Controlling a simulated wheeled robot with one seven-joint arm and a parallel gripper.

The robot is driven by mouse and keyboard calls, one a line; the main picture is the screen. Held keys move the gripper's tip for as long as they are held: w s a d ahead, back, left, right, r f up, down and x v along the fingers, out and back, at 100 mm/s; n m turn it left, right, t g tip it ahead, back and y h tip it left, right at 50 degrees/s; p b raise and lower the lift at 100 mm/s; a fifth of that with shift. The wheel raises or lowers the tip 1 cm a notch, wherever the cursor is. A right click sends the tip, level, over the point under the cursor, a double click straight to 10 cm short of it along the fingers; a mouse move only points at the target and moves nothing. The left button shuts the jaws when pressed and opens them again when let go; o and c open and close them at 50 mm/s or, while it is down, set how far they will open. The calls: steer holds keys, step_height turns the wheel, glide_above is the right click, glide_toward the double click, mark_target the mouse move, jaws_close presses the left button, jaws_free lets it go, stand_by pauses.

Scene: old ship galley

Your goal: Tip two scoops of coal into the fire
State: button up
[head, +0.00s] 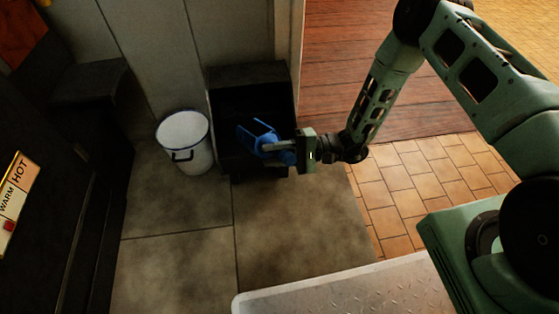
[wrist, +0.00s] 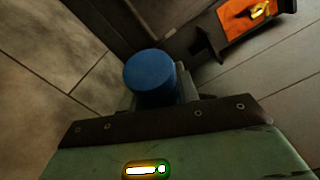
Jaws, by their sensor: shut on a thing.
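My gripper (head: 282,151) is shut on a blue scoop (head: 247,134), which sits over the open top of a dark box (head: 250,75) by the wall. The blue end of the scoop (wrist: 150,78) also shows between my fingers in the wrist view. The inside of the box is very dark, so I cannot tell coal in it or in the scoop. A black stove (head: 60,200) with a WARM/HOT plate (head: 14,192) stands at the left. No fire can be made out for certain.
A white bucket (head: 184,140) with a dark rim stands just left of the box. An orange panel with a yellow mark (wrist: 255,15) shows at the wrist view's upper right. A pale metal plate edge (head: 340,290) lies in front.

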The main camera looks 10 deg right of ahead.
steer(key=shift+w+a+f+b, duration=0.5)
steer(key=shift+w+f+b, duration=0.25)
steer(key=shift+w+b, duration=0.4)
steer(key=shift+w+a+f+b, duration=0.45)
steer(key=shift+w+f+b, duration=0.35)
steer(key=shift+b, duration=0.4)
steer(key=shift+w+a+f+b, duration=0.5)
steer(key=shift+w+f+b, duration=0.15)
steer(key=shift+w+b, duration=0.55)
steer(key=s+d+r+n+p, duration=0.1)
steer(key=s+d+r+p, duration=0.2)
steer(key=s+p, duration=0.2)
steer(key=s+d+r+n+y+p, duration=0.1)
steer(key=s+d+r+p, duration=0.3)
steer(key=s, duration=0.7)
steer(key=s+d+r+n+y+p, duration=0.1)
steer(key=s+d+r+n+p, duration=0.1)
steer(key=s+d+r+p, duration=0.2)
steer(key=shift+s+r+g+p, duration=0.15)
steer(key=shift+s+g+p, duration=0.15)
steer(key=shift+s+p, duration=1.5)
steer(key=shift+s+b, duration=0.55)
